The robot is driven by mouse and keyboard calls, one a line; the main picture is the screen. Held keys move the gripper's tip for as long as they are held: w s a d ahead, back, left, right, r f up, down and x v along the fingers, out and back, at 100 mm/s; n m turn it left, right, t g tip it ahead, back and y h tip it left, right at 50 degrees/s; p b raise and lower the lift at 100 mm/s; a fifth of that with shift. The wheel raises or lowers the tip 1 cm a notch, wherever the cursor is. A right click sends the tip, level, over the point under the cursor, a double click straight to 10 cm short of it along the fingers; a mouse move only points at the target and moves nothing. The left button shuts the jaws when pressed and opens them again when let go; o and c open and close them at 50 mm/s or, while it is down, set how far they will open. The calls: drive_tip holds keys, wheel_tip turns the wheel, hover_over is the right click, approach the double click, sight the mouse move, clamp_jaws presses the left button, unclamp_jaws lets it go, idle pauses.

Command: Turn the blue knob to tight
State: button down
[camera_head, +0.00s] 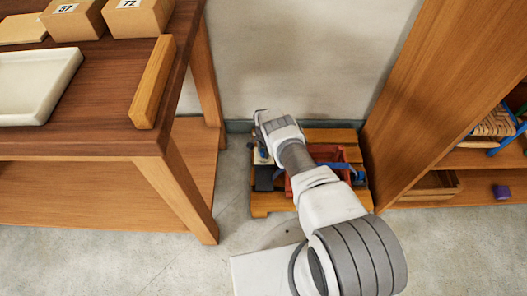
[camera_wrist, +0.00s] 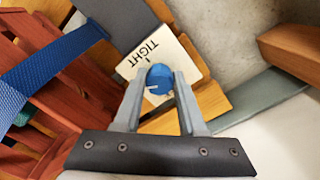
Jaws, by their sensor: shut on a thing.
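The blue knob (camera_wrist: 160,77) sits on a cream plate (camera_wrist: 172,50) lettered TIGHT. In the wrist view the lettering is to the upper left of the knob and reads upside down. A pale mark shows on the knob's lower left side, turned away from the word. My gripper (camera_wrist: 161,82) is shut on the knob, one finger on each side. In the head view the plate (camera_head: 259,158) is on a low slatted wooden stand (camera_head: 260,202), and my arm partly covers this spot.
A red slatted crate (camera_wrist: 50,100) with a blue strap (camera_wrist: 50,58) is beside the plate. A dark block (camera_head: 265,178) lies next to it. A wooden table (camera_head: 110,140) stands left and a tall shelf (camera_head: 440,90) right. Bare floor (camera_head: 130,260) lies in front.

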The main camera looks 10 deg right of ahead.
sight(263, 151)
drive_tip(key=m, duration=0.6)
drive_tip(key=shift+w, duration=0.15)
drive_tip(key=m, duration=0.6)
drive_tip(key=shift+w, duration=0.1)
drive_tip(key=shift+m, duration=0.3)
drive_tip(key=shift+c, duration=2.3)
unclamp_jaws()
wheel_tip(263, 151, up, 18)
drive_tip(key=p, duration=0.9)
drive_tip(key=shift+f, duration=0.25)
